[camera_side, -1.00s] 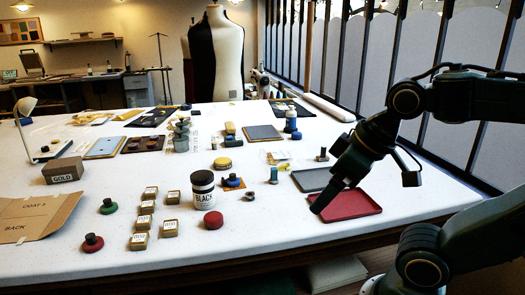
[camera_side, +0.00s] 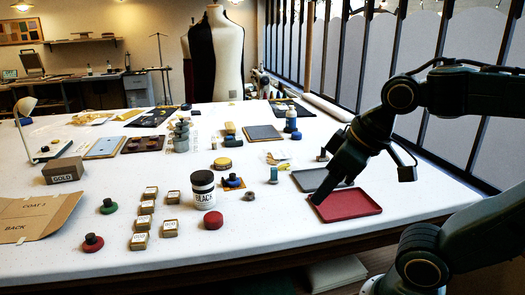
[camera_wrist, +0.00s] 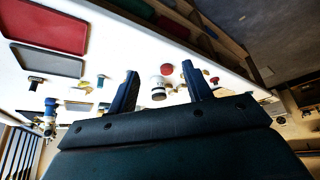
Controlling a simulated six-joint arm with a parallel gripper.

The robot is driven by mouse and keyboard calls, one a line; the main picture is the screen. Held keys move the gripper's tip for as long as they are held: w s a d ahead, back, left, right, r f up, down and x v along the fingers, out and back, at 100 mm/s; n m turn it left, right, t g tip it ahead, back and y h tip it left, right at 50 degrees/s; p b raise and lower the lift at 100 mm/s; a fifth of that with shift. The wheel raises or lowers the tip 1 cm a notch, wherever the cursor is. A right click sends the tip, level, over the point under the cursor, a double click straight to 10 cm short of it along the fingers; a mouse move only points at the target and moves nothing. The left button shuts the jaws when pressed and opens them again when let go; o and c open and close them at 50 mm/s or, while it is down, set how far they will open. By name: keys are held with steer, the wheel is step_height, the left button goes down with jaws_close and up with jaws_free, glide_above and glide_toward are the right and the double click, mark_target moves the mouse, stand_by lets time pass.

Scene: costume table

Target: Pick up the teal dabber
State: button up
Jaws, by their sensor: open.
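A small upright teal dabber (camera_side: 273,175) stands on the white table (camera_side: 300,222) in the side view, left of the grey tray.
The red tray (camera_side: 348,207) and grey tray (camera_side: 312,180) lie at the table's right. A blue dabber (camera_side: 232,181), a black-labelled jar (camera_side: 204,188) and a round red piece (camera_side: 213,222) stand left of the teal dabber.

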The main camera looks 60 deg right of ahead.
steer(key=w+d+r+n+g, duration=0.1)
steer(key=w+d+r+n, duration=0.2)
steer(key=w, duration=0.8)
steer(key=n+g+y, duration=0.1)
steer(key=n+y, duration=0.2)
steer(key=n, duration=0.2)
glide_above(275, 168)
steer(key=s+d, duration=0.3)
steer(key=s, duration=0.1)
step_height(275, 168, down, 10)
steer(key=r, duration=0.1)
steer(key=shift+w+a+f, duration=0.15)
steer(key=shift+w+f, duration=0.1)
steer(key=shift+f, duration=0.05)
steer(key=shift+x, duration=4.3)
